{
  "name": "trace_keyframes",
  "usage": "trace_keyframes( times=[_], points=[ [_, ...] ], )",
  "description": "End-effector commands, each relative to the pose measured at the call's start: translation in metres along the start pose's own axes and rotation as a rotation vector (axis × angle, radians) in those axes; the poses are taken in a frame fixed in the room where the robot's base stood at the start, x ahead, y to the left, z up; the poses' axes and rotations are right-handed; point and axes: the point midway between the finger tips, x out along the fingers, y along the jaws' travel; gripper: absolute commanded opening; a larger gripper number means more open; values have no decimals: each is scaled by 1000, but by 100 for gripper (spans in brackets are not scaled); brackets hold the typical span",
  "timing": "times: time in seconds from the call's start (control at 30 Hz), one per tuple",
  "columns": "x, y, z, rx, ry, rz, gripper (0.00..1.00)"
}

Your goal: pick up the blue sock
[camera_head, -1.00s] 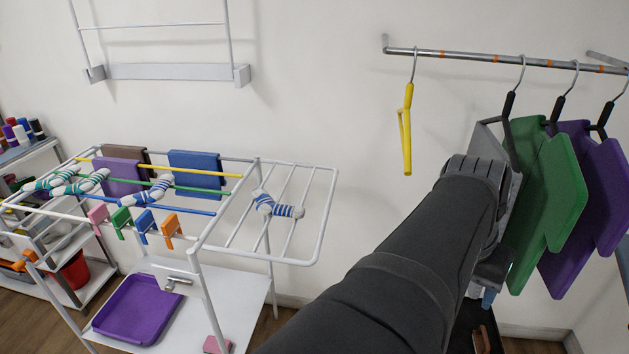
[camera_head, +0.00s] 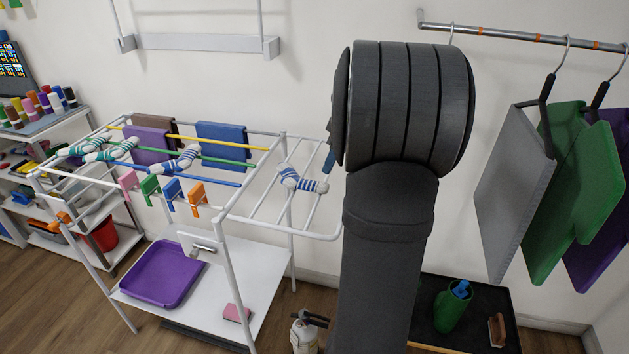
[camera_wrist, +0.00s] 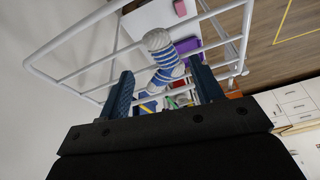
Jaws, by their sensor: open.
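A blue-and-white striped sock (camera_head: 303,181) lies over the bars of the drying rack's right wing. In the wrist view the sock (camera_wrist: 160,45) appears between the two dark blue fingers of my gripper (camera_wrist: 160,70), seemingly beyond their tips. The fingers are apart and nothing is held. In the head view my arm hides most of the gripper; only a blue finger part (camera_head: 330,158) shows, just above and right of the sock. A second blue-striped sock (camera_head: 178,161) hangs on the rack's main part, beside green-striped socks (camera_head: 110,149).
The white drying rack (camera_head: 232,257) carries cloths and several coloured clothespins. A purple tray (camera_head: 163,273) sits on its lower shelf. Hanging boards (camera_head: 512,190) are right of my arm.

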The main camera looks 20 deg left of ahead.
Motion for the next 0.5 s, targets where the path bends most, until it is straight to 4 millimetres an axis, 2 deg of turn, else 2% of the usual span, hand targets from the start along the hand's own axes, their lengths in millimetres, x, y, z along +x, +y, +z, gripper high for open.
trace_keyframes(
  times=[0.03,0.17,0.37,0.5],
  points=[
    [8,1,-12,-58,8,-12,60],
    [16,2,-27,-145,21,-26,60],
    [30,2,-29,-159,23,-30,60],
    [49,1,-29,-157,23,-30,60]
  ],
)
